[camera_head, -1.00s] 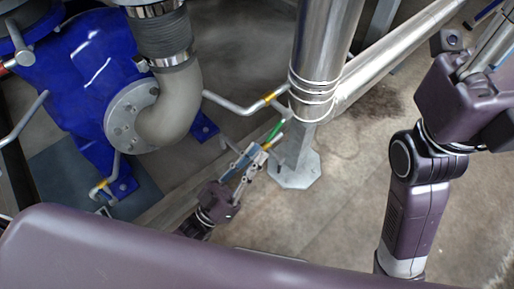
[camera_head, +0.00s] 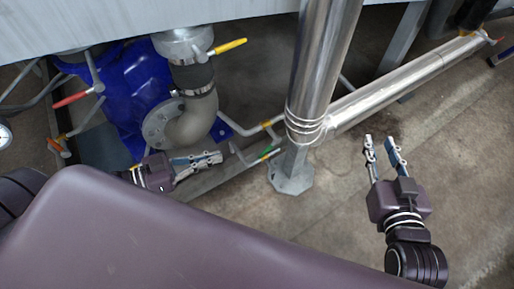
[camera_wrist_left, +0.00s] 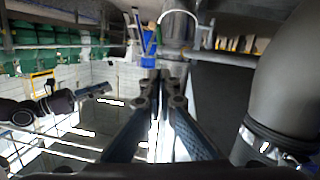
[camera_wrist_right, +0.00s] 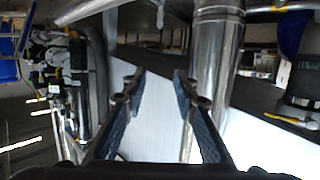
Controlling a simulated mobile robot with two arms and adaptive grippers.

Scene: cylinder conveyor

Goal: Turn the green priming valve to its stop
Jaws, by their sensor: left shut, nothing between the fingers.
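The green priming valve (camera_head: 268,152) is a small green-handled lever on a thin grey pipe, low beside the foot of the upright steel pipe in the head view.
A thick steel pipe (camera_head: 325,60) stands on a floor plate (camera_head: 291,180), with a slanting pipe (camera_head: 410,75) off to the right. A blue pump (camera_head: 130,85) stands at left. Yellow (camera_head: 230,46) and red (camera_head: 73,100) handles are nearby. Floor at right is open.

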